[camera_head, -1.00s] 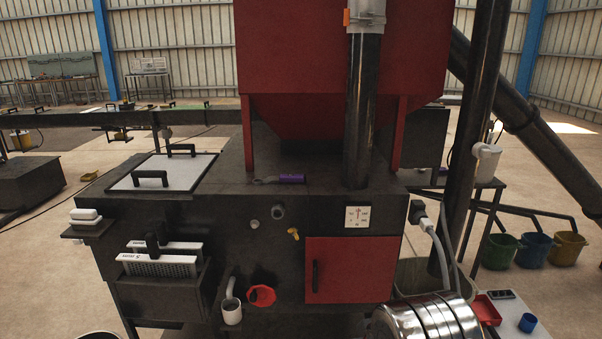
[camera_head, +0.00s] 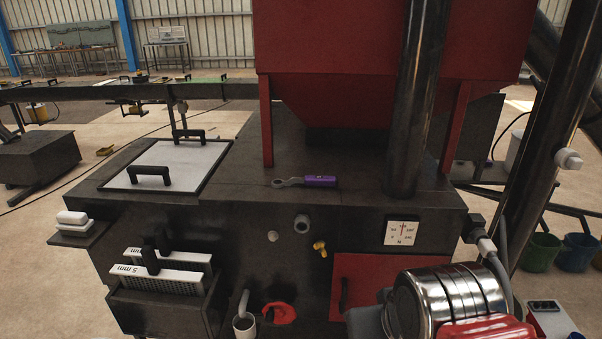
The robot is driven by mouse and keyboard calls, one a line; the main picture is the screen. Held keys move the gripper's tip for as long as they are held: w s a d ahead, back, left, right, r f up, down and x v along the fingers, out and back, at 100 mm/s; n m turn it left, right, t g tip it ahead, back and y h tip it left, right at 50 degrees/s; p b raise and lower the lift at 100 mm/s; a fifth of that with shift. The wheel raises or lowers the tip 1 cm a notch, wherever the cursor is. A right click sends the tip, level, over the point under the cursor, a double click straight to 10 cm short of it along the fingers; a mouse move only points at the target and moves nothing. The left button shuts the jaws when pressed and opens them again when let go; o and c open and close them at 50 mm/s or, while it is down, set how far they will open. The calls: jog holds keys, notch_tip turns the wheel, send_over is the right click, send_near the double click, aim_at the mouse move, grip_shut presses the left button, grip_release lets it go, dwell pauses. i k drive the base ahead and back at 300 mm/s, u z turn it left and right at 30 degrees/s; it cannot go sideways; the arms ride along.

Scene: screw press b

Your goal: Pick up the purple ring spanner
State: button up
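The purple ring spanner (camera_head: 318,181) lies flat on the dark top of the press housing (camera_head: 235,195). Its purple handle points right and its grey ring end points left. It is in front of the red hopper and left of the dark upright pipe. Nothing covers it. My gripper's fingers cannot be made out in the view. A silver banded cylinder with a red part at the lower right may be part of my arm; I cannot be sure.
The red hopper (camera_head: 370,50) and its legs rise behind the spanner. The upright pipe (camera_head: 416,110) stands to its right. A pale lid (camera_head: 170,166) with black handles lies to its left. A yellow tap (camera_head: 320,248) and a gauge (camera_head: 402,232) are on the front face.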

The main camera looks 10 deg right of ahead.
aim_at(309, 179)
jog(key=u, duration=0.35)
jog(key=i, duration=0.6)
jog(key=u, duration=0.4)
